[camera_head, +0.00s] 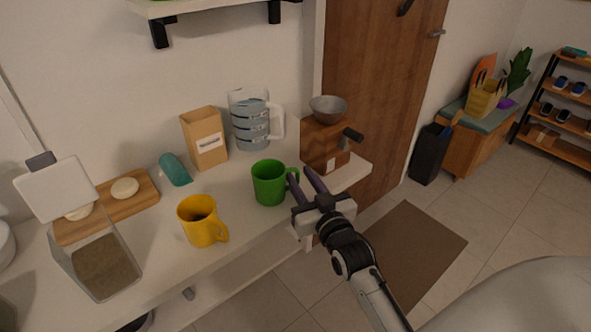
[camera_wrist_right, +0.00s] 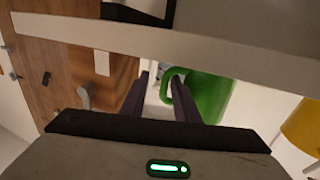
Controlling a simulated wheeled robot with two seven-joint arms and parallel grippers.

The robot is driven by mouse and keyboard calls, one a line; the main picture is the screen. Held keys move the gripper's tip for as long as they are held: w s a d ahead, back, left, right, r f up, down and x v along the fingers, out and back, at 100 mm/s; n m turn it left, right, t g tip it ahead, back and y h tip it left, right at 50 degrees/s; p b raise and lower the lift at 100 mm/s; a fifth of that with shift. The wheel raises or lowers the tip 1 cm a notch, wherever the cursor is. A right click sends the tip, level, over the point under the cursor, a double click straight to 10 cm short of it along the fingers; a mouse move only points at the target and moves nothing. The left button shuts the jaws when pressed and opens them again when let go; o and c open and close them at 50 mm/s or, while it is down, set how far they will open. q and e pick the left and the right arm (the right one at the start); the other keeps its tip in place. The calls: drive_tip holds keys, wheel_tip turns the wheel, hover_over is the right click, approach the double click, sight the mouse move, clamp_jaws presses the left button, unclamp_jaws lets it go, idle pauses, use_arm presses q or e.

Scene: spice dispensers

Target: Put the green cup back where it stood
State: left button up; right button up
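The green cup (camera_head: 268,184) stands upright on the white counter, with its handle facing right toward my right gripper. My right gripper (camera_head: 301,173) is open beside the handle, its two dark fingers apart. In the right wrist view the green cup (camera_wrist_right: 208,94) is just beyond the fingers of my right gripper (camera_wrist_right: 159,80). Its handle reaches to the right-hand finger, which partly covers it; whether they touch I cannot tell. My left gripper is not in view.
A yellow mug (camera_head: 198,222) stands left of the green cup. Behind are a measuring jug (camera_head: 250,118), a paper bag (camera_head: 204,138) and a wooden grinder (camera_head: 322,145). A clear container (camera_head: 95,262) stands at the left. The counter's front edge is below my right gripper.

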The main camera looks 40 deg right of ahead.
drive_tip(key=shift+v, duration=1.6)
